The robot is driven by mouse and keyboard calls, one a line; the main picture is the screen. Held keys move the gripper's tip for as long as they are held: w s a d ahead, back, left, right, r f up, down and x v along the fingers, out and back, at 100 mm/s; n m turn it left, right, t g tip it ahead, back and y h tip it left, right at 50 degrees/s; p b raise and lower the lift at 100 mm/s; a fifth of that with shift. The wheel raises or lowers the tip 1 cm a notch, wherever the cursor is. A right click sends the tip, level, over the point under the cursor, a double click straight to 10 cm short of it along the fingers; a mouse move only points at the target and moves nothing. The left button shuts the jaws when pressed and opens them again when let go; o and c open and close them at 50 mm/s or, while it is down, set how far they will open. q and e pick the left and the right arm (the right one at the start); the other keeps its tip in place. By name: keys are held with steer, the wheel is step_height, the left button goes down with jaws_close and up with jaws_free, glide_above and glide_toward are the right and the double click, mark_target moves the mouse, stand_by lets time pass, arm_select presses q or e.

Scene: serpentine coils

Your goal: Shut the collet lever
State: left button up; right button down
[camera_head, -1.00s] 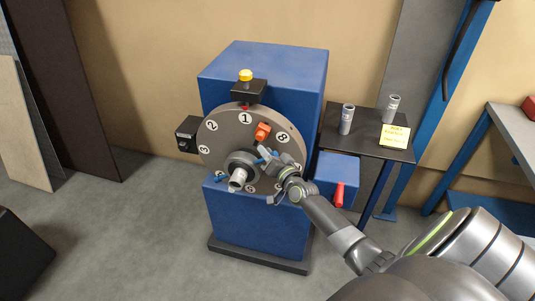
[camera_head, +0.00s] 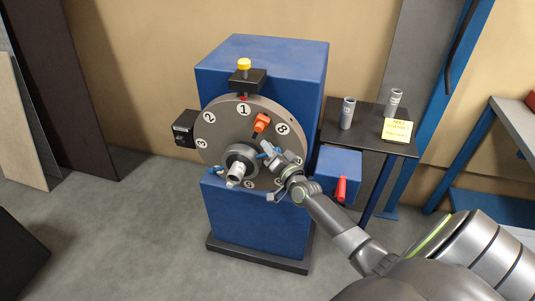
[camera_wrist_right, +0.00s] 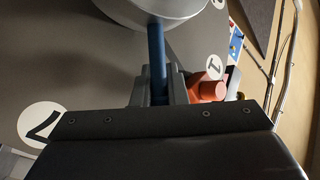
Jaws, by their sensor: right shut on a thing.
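A round grey dial (camera_head: 222,135) with numbered white discs stands on the front of a blue machine. At its middle is a grey hub (camera_head: 240,157) with a silver tube (camera_head: 235,173) sticking out. A thin blue lever (camera_wrist_right: 157,55) runs out from the grey hub, which also shows in the right wrist view (camera_wrist_right: 165,8). My right gripper (camera_head: 268,150) is shut on the blue lever, between hub and dial rim. The lever's outer end is hidden by the gripper. My left gripper is in neither view.
An orange block (camera_head: 261,123) sits on the dial close to the gripper. A blue box (camera_head: 338,168) with a red handle (camera_head: 341,189) stands right of the dial. A black side table (camera_head: 372,142) holds two grey cylinders and a yellow note (camera_head: 397,130).

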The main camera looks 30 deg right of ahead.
arm_select(q)
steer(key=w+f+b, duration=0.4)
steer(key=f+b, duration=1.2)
steer(key=b, duration=0.2)
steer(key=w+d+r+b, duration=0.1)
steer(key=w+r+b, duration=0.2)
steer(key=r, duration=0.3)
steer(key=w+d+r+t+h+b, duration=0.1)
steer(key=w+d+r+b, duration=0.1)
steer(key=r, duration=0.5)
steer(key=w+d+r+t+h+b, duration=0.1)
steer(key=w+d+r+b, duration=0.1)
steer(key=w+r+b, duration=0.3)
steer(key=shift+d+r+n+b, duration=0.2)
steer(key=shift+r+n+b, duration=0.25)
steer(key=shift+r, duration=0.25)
arm_select(e)
steer(key=shift+s+d+f+m+t+h, duration=0.15)
steer(key=shift+f+m+t+h, duration=0.5)
steer(key=shift+f+m+h, duration=1.7)
steer(key=shift+s+d+f+m+t+h, duration=0.15)
steer(key=shift+f+m+t+h, duration=0.55)
steer(key=shift+f+m+h, duration=1.65)
steer(key=shift+s+d+f+m+t+h, duration=0.15)
steer(key=shift+f+m+t+h, duration=0.8)
steer(key=shift+m, duration=2.45)
steer(key=shift+f+g+h, duration=0.25)
steer(key=shift+g, duration=0.05)
steer(key=c, duration=1.7)
jaws_free()
